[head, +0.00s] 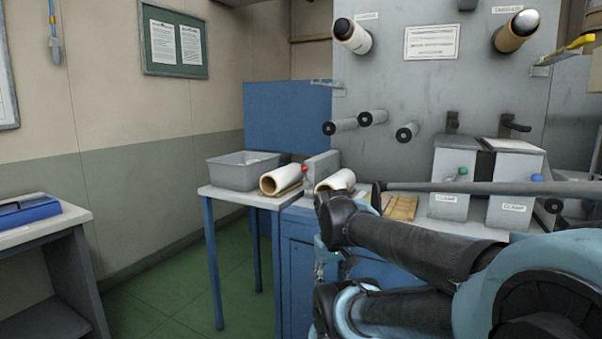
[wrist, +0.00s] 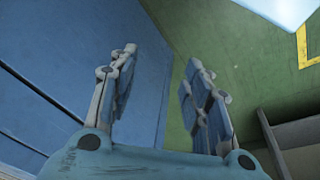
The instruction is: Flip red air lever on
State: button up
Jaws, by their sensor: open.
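A small red part (head: 305,169) stands upright at the front of the bench, between two white rolls in the head view. It may be the red air lever, but it is too small to tell its shape or position. My gripper (wrist: 160,60) is open and empty in the wrist view, its two fingers apart above the green floor, with a blue panel to the left. In the head view my arm hides most of the gripper, which hangs low in front of the blue cabinet (head: 297,250). The red part does not show in the wrist view.
A white roll (head: 281,180) and a grey bin (head: 243,170) lie on the side table. Grey clamp boxes (head: 452,185) with green and blue knobs stand at the right. A long grey bar (head: 500,188) crosses before them. The green floor (head: 165,290) at left is clear.

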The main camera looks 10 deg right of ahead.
jog(key=w+d+r+n+t+h, duration=0.1)
jog(key=w+d+r+n+h, duration=0.15)
jog(key=w+n, duration=0.2)
jog(key=w+d+r+n+h, duration=0.1)
jog(key=w+r+n+h, duration=0.15)
jog(key=w, duration=0.25)
jog(key=n+t+h, duration=0.7)
jog(key=n+t, duration=0.3)
jog(key=n, duration=1)
send_near(302, 169)
jog(key=shift+m, duration=0.3)
jog(key=x, duration=0.9)
jog(key=shift+w, duration=0.1)
